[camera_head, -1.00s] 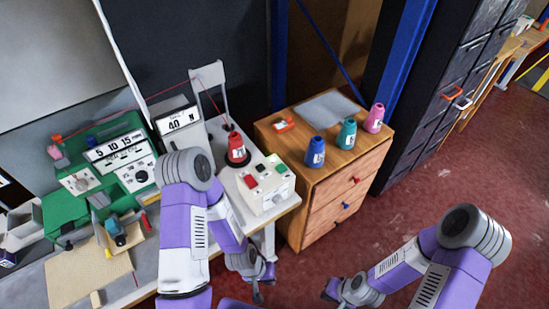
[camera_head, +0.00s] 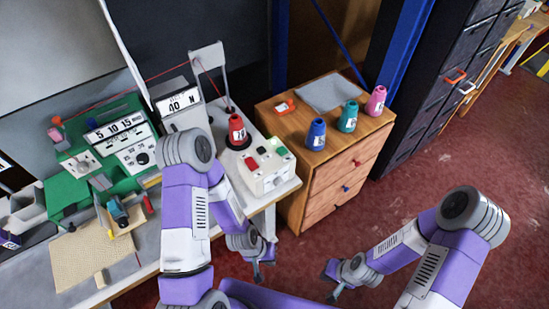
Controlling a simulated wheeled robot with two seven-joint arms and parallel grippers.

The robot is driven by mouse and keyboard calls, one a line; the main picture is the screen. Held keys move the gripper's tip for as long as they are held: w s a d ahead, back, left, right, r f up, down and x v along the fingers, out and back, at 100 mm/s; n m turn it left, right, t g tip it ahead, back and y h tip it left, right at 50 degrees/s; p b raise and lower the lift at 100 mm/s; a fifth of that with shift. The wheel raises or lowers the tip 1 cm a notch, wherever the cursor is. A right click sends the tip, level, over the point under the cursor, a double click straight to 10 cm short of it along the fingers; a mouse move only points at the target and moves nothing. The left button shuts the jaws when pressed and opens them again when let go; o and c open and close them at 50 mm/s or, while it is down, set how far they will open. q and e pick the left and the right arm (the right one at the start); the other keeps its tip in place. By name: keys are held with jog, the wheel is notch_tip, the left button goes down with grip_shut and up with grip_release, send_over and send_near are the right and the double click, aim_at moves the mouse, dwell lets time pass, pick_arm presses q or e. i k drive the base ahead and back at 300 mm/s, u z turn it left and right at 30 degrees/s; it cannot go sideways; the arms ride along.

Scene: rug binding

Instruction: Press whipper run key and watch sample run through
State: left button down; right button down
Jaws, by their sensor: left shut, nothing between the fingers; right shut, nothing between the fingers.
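A white control box (camera_head: 268,178) sits at the right end of the bench. Its top has a red key (camera_head: 251,163), a dark key (camera_head: 264,150) and a green key (camera_head: 278,142). A cone of red thread (camera_head: 236,131) stands behind it, with red thread running up over a grey stand (camera_head: 208,58) and left to the green machine (camera_head: 95,155). My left gripper (camera_head: 264,277) is shut and empty, low in front of the bench and below the control box. My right gripper (camera_head: 331,282) is shut and empty over the red floor, apart from everything.
A wooden drawer cabinet (camera_head: 312,180) right of the bench carries blue (camera_head: 316,134), teal (camera_head: 348,116) and pink (camera_head: 376,101) cones. A tan rug sample (camera_head: 92,255) lies on the bench at left. Open floor (camera_head: 450,160) lies to the right.

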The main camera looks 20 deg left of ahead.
aim_at(283, 150)
jog(key=u, duration=0.95)
jog(key=k, duration=1.25)
jog(key=u, duration=1.65)
jog(key=i, duration=1.55)
jog(key=z, duration=0.45)
